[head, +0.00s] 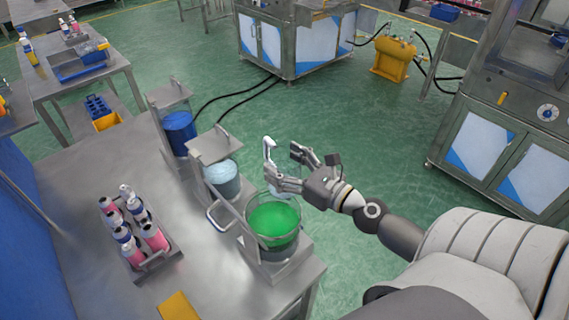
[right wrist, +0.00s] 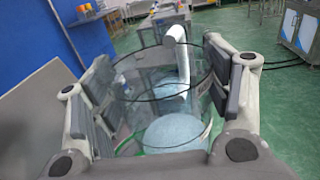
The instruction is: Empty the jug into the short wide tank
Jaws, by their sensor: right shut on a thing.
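My right gripper (head: 285,172) is shut on a clear jug (head: 277,188), beside the row of tanks. The jug's pale handle (head: 268,150) sticks up past the fingers. In the right wrist view the fingers (right wrist: 160,105) flank the clear jug (right wrist: 135,85). Pale blue liquid (right wrist: 175,132) shows through the glass; I cannot tell whether it is in the jug or behind it. A wide, low tank (head: 273,222) holding green liquid stands nearest, just below the gripper. My left gripper is not in view.
A tank of pale blue liquid (head: 221,178) and a taller tank of dark blue liquid (head: 179,128) stand farther along the steel table (head: 95,165). A rack of pink and white bottles (head: 160,262) and a yellow item (head: 178,306) are on the table.

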